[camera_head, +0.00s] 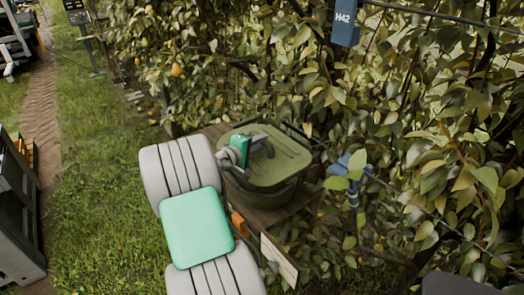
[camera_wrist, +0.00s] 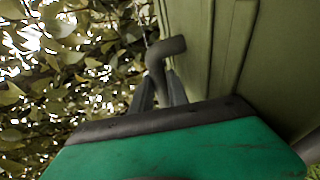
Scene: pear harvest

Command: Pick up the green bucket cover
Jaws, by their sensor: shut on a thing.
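The green bucket cover (camera_head: 282,166) is a flat, olive-green lid with a dark grey handle. It is over the green bucket (camera_head: 266,193); I cannot tell whether it rests fully on the rim or sits slightly off it. My gripper (camera_head: 262,148) is above the cover and shut on its handle. In the wrist view, the two fingers of my gripper (camera_wrist: 160,93) close around the grey bent handle (camera_wrist: 167,50), with the cover (camera_wrist: 207,45) filling the upper right. My wrist hides part of the lid's near left side.
The bucket stands on a wooden board (camera_head: 300,203). Dense pear foliage (camera_head: 430,120) crowds the right and back. A blue tool (camera_head: 350,170) is among the leaves beside the bucket. A blue H42 tag (camera_head: 345,22) hangs above. Grass (camera_head: 95,190) lies open to the left.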

